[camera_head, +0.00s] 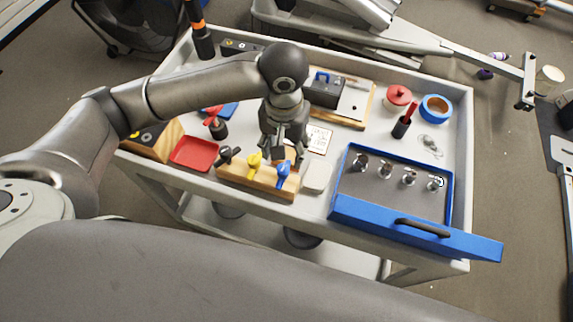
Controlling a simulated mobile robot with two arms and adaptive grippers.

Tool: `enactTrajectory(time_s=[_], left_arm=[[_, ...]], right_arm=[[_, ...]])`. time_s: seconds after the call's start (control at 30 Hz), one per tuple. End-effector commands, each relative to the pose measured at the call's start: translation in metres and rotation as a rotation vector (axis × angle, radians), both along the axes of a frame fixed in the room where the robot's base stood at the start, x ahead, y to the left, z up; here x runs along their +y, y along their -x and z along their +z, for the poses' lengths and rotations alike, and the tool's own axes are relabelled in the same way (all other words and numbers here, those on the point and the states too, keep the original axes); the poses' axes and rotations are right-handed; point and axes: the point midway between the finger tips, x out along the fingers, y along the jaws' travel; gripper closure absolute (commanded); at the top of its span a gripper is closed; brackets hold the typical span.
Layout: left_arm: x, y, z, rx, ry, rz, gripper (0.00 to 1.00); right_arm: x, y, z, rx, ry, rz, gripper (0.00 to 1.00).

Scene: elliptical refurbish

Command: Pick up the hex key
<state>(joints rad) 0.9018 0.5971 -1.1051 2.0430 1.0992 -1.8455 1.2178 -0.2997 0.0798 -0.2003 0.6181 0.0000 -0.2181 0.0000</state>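A wooden block (240,179) near the front of the cart holds upright tools with a black handle (228,154), a yellow handle (254,164) and a blue handle (283,174). These look like T-handle hex keys, but I cannot tell for sure which one is the hex key. My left gripper (288,154) points down just behind and above the blue handle. Its fingers look apart, with nothing visibly held. The gripper hides part of the cart top behind the block. My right gripper is not in view.
A blue tray (345,208) with several metal parts stands at the right. A red tray (194,153) lies left of the block, and a pale block (316,176) right of it. A red pot (399,96), a blue ring-shaped bowl (436,107) and a red-handled tool (405,121) stand farther back.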

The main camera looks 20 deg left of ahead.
Motion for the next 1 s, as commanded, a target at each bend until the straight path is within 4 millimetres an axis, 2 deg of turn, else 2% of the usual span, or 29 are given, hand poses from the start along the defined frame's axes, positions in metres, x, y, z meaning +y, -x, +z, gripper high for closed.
enactTrajectory(time_s=[0.13, 0.37, 0.7, 0.97, 1.0], left_arm=[[0.0, 0.001, -0.025, 0.004, -0.001, 0.001, 0.47], [0.0, 0.002, -0.042, 0.001, 0.0, -0.001, 0.47], [0.001, 0.006, -0.087, 0.0, -0.001, -0.002, 0.47], [0.001, 0.006, -0.09, -0.002, 0.001, -0.003, 0.47], [0.001, 0.006, -0.09, -0.002, 0.001, -0.003, 0.51]], right_arm=[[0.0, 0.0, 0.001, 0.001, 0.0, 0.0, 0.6], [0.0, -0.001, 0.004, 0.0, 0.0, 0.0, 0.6], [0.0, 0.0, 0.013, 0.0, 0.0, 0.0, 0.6], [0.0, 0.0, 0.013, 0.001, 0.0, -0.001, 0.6], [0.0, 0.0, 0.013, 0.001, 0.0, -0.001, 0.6]])
